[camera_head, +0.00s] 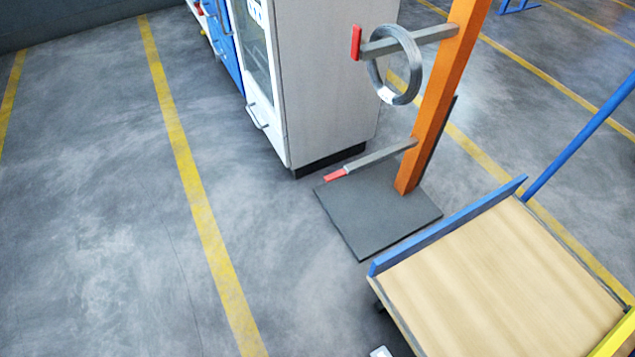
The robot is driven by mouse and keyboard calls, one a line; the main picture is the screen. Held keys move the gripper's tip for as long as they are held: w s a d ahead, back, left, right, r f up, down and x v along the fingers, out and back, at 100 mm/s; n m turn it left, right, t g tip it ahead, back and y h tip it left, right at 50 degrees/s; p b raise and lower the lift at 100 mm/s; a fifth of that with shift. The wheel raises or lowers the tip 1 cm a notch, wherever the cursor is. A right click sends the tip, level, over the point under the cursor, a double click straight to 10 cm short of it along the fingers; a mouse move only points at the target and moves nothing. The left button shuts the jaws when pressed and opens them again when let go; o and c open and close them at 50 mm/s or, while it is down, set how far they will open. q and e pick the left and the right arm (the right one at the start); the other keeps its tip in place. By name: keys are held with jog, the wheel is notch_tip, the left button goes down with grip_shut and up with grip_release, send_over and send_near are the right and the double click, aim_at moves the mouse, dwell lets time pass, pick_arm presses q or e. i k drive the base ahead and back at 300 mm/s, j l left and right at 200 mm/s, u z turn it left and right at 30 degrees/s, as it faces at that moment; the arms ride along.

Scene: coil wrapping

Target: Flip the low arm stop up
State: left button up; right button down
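The low arm (382,157) is a grey bar that sticks out to the left from the orange post (434,110). Its red stop (336,174) lies folded flat at the free end, in line with the bar. No coil hangs on the low arm. The upper arm (425,38) has a red stop (356,43) that stands upright at its end. A grey wire coil (413,78) hangs on the upper arm. Neither of my grippers shows in this view.
The post stands on a dark base plate (375,215). A grey and white cabinet (325,80) is close behind and left. A cart with a wooden deck (500,285) and blue edge stands front right. The floor at left is clear.

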aim_at(328, 177)
jog(key=i+j+z, duration=0.25)
jog(key=j+z, duration=0.15)
jog(key=j, duration=1.35)
jog(key=j+z, duration=0.45)
jog(key=j, duration=1.25)
